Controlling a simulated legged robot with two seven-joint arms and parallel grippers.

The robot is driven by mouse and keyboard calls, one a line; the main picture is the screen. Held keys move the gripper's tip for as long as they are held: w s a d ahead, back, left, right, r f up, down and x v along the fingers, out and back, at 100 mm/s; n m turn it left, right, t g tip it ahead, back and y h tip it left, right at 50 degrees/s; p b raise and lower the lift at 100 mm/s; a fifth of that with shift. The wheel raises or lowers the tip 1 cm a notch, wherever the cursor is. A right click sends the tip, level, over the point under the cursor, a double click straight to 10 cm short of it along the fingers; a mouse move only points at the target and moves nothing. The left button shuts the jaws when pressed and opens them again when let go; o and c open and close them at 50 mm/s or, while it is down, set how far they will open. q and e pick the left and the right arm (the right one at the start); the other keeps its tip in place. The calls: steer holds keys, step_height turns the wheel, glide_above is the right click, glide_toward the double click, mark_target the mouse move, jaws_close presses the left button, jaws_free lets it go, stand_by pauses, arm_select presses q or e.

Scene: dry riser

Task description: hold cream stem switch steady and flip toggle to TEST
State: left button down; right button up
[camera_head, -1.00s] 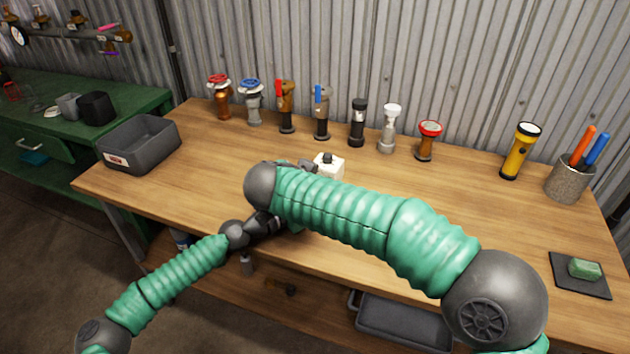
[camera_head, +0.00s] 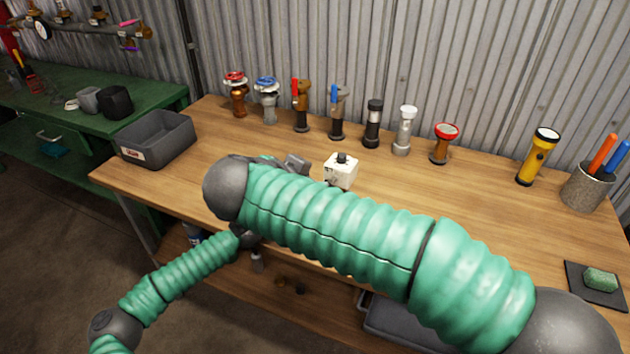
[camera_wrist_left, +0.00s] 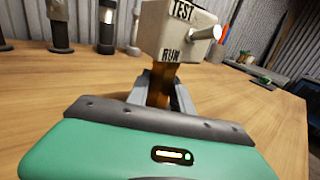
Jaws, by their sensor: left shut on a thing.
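The cream stem switch (camera_head: 341,170) is a boxy block with a dark top, upright near the middle of the wooden bench. In the left wrist view the switch head (camera_wrist_left: 178,32) reads TEST above and RUN below. My left gripper (camera_wrist_left: 161,90) is shut on the brown stem (camera_wrist_left: 158,92) below the head. In the head view my left gripper (camera_head: 304,166) is partly hidden behind my right arm. My right gripper is hidden.
A row of valves and fittings (camera_head: 372,125) stands along the back. A yellow flashlight (camera_head: 538,158) and a tool cup (camera_head: 586,190) are at right, with a green block (camera_head: 600,279) on a dark mat. A grey bin (camera_head: 157,140) sits at left. Bench around the switch is clear.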

arm_select(q)
steer(key=c, duration=1.1)
jaws_free()
steer(key=shift+o, duration=0.2)
